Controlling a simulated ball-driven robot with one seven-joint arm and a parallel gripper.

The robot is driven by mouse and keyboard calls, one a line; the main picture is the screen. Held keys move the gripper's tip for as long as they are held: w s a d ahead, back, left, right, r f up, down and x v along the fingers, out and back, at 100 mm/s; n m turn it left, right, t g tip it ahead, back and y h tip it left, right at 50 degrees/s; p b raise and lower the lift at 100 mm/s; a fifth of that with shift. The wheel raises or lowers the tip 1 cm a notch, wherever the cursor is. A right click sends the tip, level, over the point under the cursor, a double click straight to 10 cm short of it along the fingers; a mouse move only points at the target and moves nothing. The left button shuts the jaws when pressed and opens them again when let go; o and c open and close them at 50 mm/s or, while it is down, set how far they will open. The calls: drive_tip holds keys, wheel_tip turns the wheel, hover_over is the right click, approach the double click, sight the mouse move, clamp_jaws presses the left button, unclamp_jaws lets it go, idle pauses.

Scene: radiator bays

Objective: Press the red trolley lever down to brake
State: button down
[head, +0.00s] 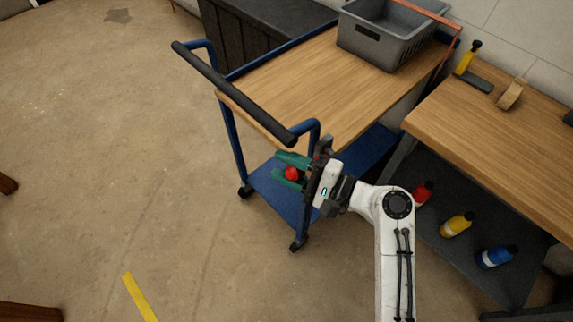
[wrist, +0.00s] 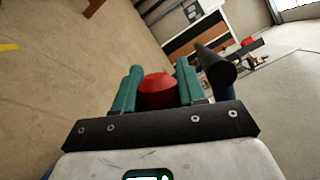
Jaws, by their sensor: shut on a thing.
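The trolley (head: 290,85) has a wooden top, blue frame and black push handle. The red lever knob (head: 291,174) sits at the trolley's near end, below the handle. My gripper (head: 289,172) is shut on the red knob, with a green finger on either side of it. In the wrist view, the red knob (wrist: 158,91) lies between the two green fingers of my gripper (wrist: 158,88). The rest of the lever is hidden behind the knob and gripper, so its angle cannot be told.
A grey basket (head: 385,40) stands on the trolley's far end. A wooden workbench (head: 500,130) is close on the right, with several coloured bottles on its lower shelf (head: 480,250). The trolley's black handle (head: 235,95) is close to my gripper. Open floor lies to the left.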

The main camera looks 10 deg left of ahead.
drive_tip(key=shift+f, duration=0.1)
wheel_tip(320, 180, down, 11)
drive_tip(key=n+h+b, duration=0.3)
drive_tip(key=n+b, duration=0.3)
drive_tip(key=n, duration=0.2)
drive_tip(key=shift+d+t+h+b, duration=0.15)
drive_tip(key=shift+t+h+b, duration=0.15)
drive_tip(key=shift+t+b, duration=0.1)
drive_tip(key=shift+w, duration=0.1)
drive_tip(key=c, duration=1)
unclamp_jaws()
drive_tip(key=shift+f, duration=0.1)
drive_tip(key=shift+d, duration=0.15)
drive_tip(key=v, duration=1)
drive_tip(key=shift+d, duration=0.2)
